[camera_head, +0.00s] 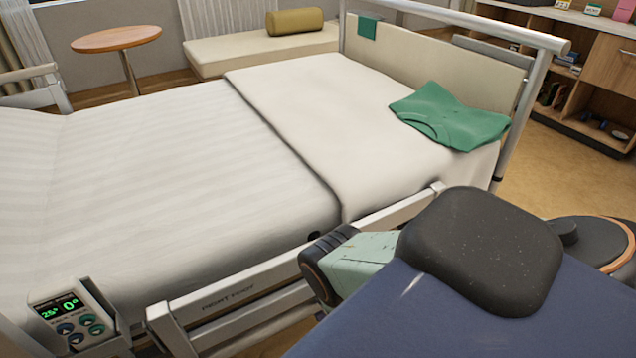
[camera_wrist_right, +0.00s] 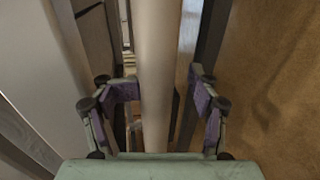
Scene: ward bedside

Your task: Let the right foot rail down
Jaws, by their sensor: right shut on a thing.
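The right foot rail (camera_head: 390,212) is a pale bar frame along the near side of the bed, with lettering on its lower bar. Its top bar is near mattress height. In the wrist view the rail's bar (camera_wrist_right: 163,60) runs between the purple-padded fingers of my right gripper (camera_wrist_right: 162,92), which is shut on it. In the head view my right arm and its pale green wrist cover part of the rail, and the fingertips are hidden. My left gripper is in neither view.
The bed (camera_head: 170,170) has a white mattress and a folded blanket (camera_head: 310,125). A green garment (camera_head: 450,115) lies near the footboard (camera_head: 430,65). A control panel (camera_head: 70,318) with a lit display stands at lower left. Floor (camera_head: 545,185) is clear beyond the bed's foot.

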